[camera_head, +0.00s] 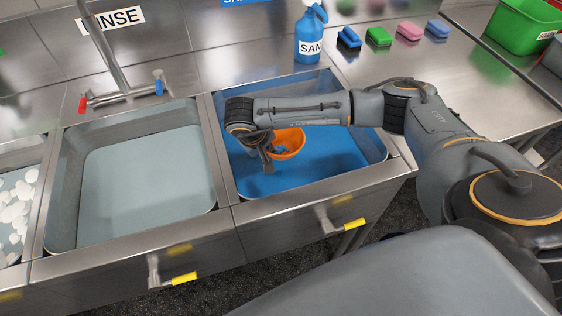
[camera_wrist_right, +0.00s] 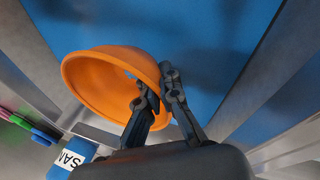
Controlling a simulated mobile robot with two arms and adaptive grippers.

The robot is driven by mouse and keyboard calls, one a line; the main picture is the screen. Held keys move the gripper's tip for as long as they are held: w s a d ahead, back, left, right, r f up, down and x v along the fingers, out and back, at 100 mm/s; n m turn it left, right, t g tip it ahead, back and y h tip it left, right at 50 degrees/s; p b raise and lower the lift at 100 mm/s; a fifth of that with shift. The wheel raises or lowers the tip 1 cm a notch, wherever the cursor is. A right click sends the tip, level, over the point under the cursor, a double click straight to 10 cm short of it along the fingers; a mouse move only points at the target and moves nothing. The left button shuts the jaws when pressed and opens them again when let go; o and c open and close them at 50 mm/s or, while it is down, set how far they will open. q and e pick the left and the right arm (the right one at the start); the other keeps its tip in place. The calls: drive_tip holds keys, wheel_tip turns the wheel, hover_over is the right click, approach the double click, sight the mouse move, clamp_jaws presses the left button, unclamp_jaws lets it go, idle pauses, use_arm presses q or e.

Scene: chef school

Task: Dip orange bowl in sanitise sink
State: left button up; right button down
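The orange bowl (camera_head: 291,145) is at the blue-filled sanitise sink (camera_head: 330,158), over or at its blue liquid, in the head view. My right gripper (camera_head: 267,155) reaches in over this sink and is shut on the bowl's rim. In the right wrist view the bowl (camera_wrist_right: 105,82) is tilted, and the fingers (camera_wrist_right: 160,95) pinch its wall, one inside and one outside. I cannot tell whether the bowl touches the liquid. My left gripper is not in view.
A rinse sink (camera_head: 145,170) lies to the left, with a tap (camera_head: 122,93) behind it. A blue spray bottle (camera_head: 309,38) stands behind the sanitise sink. Several coloured sponges (camera_head: 378,37) and a green bin (camera_head: 523,25) are on the right counter.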

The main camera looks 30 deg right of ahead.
wheel_tip(320, 180, up, 10)
drive_tip(key=p, duration=0.5)
drive_tip(key=shift+f, duration=0.15)
drive_tip(key=shift+r+p, duration=0.4)
drive_tip(key=shift+r, duration=0.3)
